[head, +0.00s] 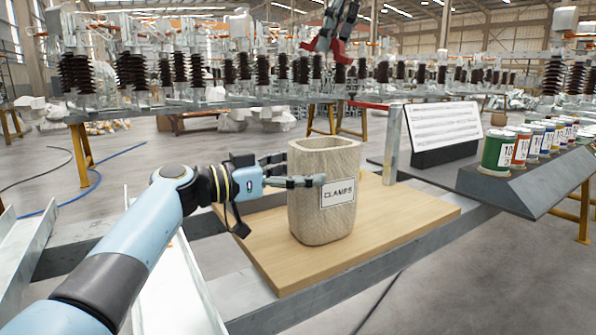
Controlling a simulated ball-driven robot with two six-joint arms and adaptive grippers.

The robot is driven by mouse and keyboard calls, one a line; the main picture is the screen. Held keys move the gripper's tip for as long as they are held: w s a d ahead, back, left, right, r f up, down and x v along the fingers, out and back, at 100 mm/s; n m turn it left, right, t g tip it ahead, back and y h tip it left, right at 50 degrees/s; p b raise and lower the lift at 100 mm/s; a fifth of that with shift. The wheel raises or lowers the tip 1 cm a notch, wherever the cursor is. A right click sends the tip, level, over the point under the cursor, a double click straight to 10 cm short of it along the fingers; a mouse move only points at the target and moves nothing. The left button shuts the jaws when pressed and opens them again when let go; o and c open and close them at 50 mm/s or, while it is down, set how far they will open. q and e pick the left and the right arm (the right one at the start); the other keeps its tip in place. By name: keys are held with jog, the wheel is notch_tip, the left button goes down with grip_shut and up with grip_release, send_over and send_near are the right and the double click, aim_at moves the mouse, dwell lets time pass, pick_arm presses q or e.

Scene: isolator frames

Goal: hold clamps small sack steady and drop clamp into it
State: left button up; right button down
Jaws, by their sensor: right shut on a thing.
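The small sack (325,215) is beige and stands upright and open-topped on a wooden board. Its white label reading CLAMPS (338,192) faces me. My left gripper (304,169) reaches it from the left, with its fingers apart. One finger lies across the front by the label, and the other meets the upper left edge, its tip hidden. I cannot tell whether they press on the sack. My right gripper (331,42) is high above the sack, at the top of the picture, shut on a red clamp (322,46). The sack's inside bottom is hidden.
The wooden board (410,215) has free room right of the sack. A text panel (442,126) stands behind on the right. Several colored numbered spools (497,150) sit on a dark sloped rack (500,184).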

pick_arm(q)
jog(key=shift+c, duration=0.7)
pick_arm(e)
notch_tip(320, 180, down, 13)
dwell(1.0)
jog(key=c, duration=0.8)
grip_release()
jog(key=shift+c, duration=0.2)
jog(key=v, duration=0.7)
jog(key=shift+r, duration=0.25)
